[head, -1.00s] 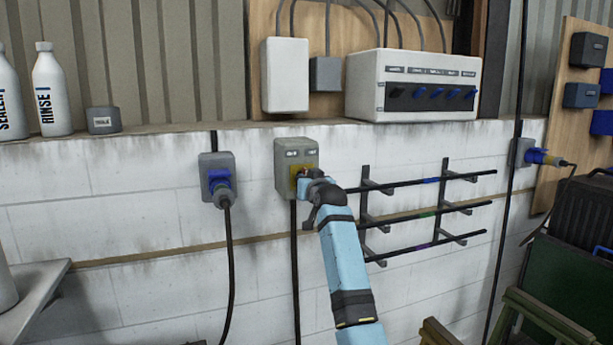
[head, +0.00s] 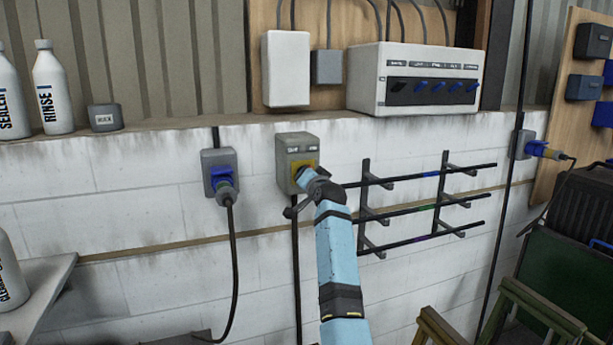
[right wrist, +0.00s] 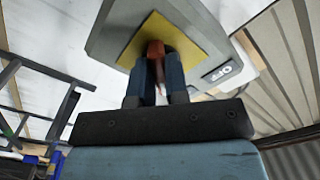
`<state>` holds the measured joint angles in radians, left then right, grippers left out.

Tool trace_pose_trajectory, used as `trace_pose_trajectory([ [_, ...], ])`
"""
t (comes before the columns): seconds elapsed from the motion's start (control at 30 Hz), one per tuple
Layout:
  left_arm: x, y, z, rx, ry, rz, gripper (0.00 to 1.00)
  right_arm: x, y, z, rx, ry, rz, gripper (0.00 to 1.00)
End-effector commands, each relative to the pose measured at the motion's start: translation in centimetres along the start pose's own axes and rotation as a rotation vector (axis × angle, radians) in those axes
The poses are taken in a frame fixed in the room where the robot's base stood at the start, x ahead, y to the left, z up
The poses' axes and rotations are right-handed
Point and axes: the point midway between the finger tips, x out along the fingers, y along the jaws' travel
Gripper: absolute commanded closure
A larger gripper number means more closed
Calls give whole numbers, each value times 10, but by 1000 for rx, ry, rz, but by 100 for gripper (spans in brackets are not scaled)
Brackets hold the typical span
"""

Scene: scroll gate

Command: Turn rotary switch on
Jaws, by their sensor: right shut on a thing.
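The rotary switch is a grey wall box (head: 296,146) with a yellow plate (head: 303,166), left of the middle in the head view. In the right wrist view the box (right wrist: 105,38) shows close up, with a red knob (right wrist: 155,52) on its yellow plate (right wrist: 184,35). My right gripper (head: 306,180) is at the front of the box. In the right wrist view my right gripper (right wrist: 157,68) has its two dark fingers shut on the red knob, one on each side. In the head view the gripper hides the knob. My left gripper is not in view.
A rack of black rods (head: 420,205) is on the wall to the right. A white switch panel (head: 415,78) and bottles (head: 52,90) stand on the ledge above.

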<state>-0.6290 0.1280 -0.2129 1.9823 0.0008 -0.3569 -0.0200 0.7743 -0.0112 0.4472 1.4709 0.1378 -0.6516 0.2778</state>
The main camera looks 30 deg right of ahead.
Motion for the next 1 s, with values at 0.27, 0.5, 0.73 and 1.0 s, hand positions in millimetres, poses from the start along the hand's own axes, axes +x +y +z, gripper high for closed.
trace_pose_trajectory([
  [0.27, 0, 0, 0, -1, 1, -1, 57, 0, 1, 1, 13, -2, 0, 100],
  [0.5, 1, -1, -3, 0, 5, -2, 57, 0, 1, 1, 13, -2, 0, 72],
  [0.73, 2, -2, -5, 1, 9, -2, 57, 0, 0, 0, 11, -1, 0, 60],
  [1.0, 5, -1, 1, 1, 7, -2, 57, -15, 1, 2, 10, 1, 0, 60],
])
